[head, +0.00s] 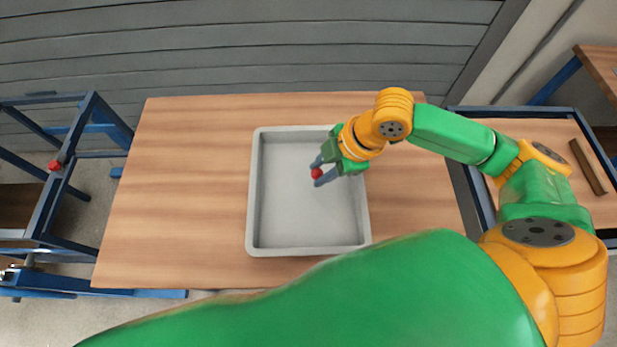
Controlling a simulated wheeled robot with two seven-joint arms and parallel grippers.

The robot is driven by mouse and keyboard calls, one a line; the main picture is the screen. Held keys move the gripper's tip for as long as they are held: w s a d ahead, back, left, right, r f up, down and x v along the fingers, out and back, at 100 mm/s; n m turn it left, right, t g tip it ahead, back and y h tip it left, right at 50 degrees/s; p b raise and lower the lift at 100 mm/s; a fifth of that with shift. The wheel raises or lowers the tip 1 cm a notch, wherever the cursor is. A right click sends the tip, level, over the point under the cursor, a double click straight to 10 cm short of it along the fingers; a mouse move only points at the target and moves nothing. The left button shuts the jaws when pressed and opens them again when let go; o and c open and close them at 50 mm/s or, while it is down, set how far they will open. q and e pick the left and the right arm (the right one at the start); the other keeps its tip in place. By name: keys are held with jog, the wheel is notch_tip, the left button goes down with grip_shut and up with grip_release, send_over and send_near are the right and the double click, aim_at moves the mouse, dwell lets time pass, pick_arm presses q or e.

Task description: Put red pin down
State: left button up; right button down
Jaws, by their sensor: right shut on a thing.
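The red pin (316,174) shows as a small red round shape between the fingertips of my right gripper (319,173). The gripper is shut on it and is over the grey tray (257,190), right of the tray's middle. I cannot tell whether the pin touches the tray floor or is held above it. Most of the pin's length is hidden or points away from the view. My left gripper is not in view.
The tray stands on a wooden table (180,190), with bare tabletop on both sides. The rest of the tray floor looks empty. A blue metal frame (75,150) with a red knob (55,165) stands at the left. A second table (590,150) with a brown bar (588,167) is at the right.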

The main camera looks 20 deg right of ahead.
jog(key=x, duration=0.4)
jog(key=d+x, duration=0.1)
jog(key=x, duration=0.2)
jog(key=shift+w+p, duration=0.3)
jog(key=shift+w, duration=0.05)
jog(key=shift+f, duration=0.1)
jog(key=c, duration=0.6)
grip_release()
jog(key=v, duration=1.2)
jog(key=shift+s+d, duration=0.1)
